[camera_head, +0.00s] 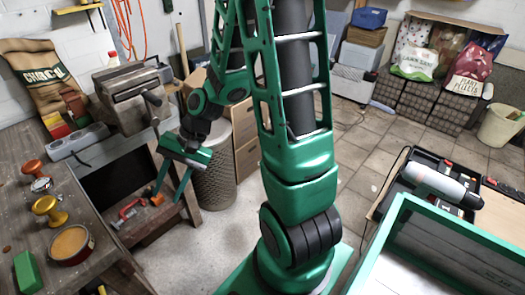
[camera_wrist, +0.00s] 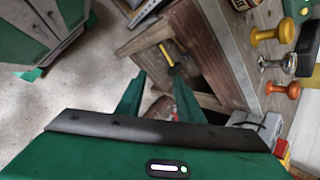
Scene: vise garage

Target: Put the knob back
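Three knob-like pieces stand on the wooden workbench top at the left: an orange one (camera_head: 33,168), a silver one (camera_head: 41,185) and a gold one (camera_head: 46,207). In the wrist view the gold knob (camera_wrist: 275,34), silver knob (camera_wrist: 278,62) and orange knob (camera_wrist: 283,88) line the right side. I cannot tell which one the task means. A grey metal vise (camera_head: 130,97) sits at the bench's far end. My gripper (camera_head: 168,196) hangs beside the bench, right of the knobs and apart from them. Its fingers (camera_wrist: 159,76) are spread with nothing held between them.
The workbench (camera_head: 68,232) also carries a round tin (camera_head: 70,244), a green block (camera_head: 28,271) and a power strip (camera_head: 78,141). A red clamp (camera_head: 127,211) lies on the lower shelf. A mesh bin (camera_head: 214,180) stands behind my gripper. A green-rimmed box (camera_head: 470,231) is at the right.

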